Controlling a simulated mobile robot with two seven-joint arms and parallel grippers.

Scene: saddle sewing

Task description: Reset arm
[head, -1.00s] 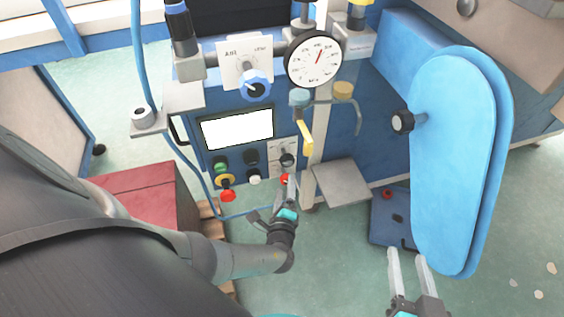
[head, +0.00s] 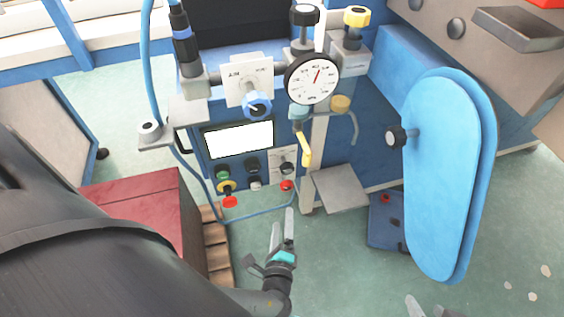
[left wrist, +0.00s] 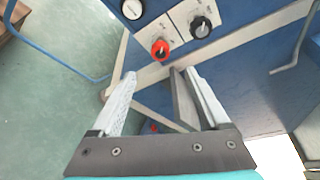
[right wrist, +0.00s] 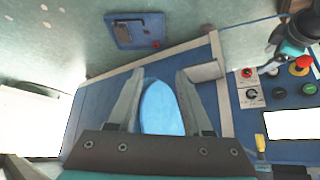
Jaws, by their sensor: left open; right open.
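My left gripper (head: 282,232) is open and empty in the head view, over the floor just below the control panel (head: 205,160). In the left wrist view its two fingers (left wrist: 155,85) stand apart, with a red knob (left wrist: 160,48) and a black knob (left wrist: 200,27) beyond them. My right gripper (head: 426,306) shows only its fingertips at the bottom edge of the head view. In the right wrist view its fingers (right wrist: 164,85) are apart, with the blue rounded cover (right wrist: 160,108) seen between them, and hold nothing.
The blue rounded cover (head: 440,170) stands at the right with a black knob (head: 395,137). A gauge (head: 312,80), a yellow lever (head: 306,150) and a grey plate (head: 340,188) are on the machine. A red box (head: 140,205) stands at the left. Green floor is open between.

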